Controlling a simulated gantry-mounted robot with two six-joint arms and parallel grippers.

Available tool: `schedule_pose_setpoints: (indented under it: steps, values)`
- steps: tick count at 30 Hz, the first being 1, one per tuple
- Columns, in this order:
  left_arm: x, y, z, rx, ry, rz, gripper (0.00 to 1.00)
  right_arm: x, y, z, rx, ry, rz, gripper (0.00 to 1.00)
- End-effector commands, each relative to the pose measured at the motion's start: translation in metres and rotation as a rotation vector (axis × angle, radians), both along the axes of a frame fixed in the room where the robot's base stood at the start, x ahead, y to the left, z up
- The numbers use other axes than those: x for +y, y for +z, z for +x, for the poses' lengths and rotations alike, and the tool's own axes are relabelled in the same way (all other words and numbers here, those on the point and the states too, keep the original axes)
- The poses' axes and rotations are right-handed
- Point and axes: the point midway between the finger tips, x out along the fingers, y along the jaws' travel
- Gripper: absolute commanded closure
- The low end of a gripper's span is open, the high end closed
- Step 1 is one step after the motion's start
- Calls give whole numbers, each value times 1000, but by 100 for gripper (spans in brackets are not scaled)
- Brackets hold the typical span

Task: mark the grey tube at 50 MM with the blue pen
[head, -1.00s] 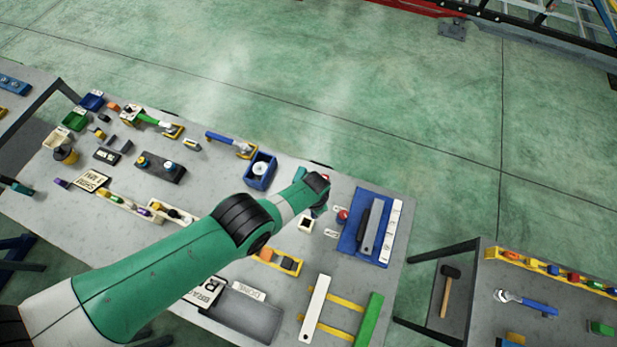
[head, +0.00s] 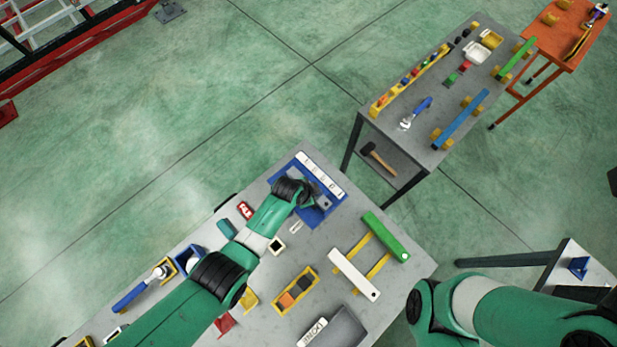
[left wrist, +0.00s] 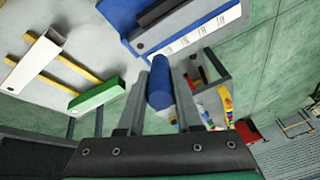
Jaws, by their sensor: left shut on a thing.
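My left gripper (left wrist: 158,95) is shut on the blue pen (left wrist: 158,82), a thick blue cylinder between its two fingers in the left wrist view. In the head view my left gripper (head: 308,200) is over the blue mat (head: 318,217), and the arm hides the pen. The grey tube (head: 324,203) lies on this mat, partly covered by the gripper. It appears in the left wrist view (left wrist: 186,20) beside a white marked strip (left wrist: 195,42), apart from the pen. The strip (head: 321,175) lies along the mat's far edge. My right arm is at the lower right; its gripper is outside the picture.
A white bar (head: 353,273) and a green bar (head: 385,236) rest across yellow rails near the mat. A yellow tray (head: 295,291) with orange and dark blocks stands nearer. Another table (head: 455,95) is at the upper right, with floor between.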

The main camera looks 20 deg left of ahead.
Motion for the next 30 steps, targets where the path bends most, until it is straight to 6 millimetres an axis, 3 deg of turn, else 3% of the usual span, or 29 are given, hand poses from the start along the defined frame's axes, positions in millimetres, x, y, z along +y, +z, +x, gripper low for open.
schedule_pose_setpoints:
  steps: [11,24,30]
  values:
    - [1,-6,0,0,2,-1,100,0,-6,0,0,0,0,50]
    - [1,-52,0,1,3,0,100,0,-51,0,0,0,0,50]
    - [1,-59,0,1,3,-1,100,0,-58,0,0,0,0,50]
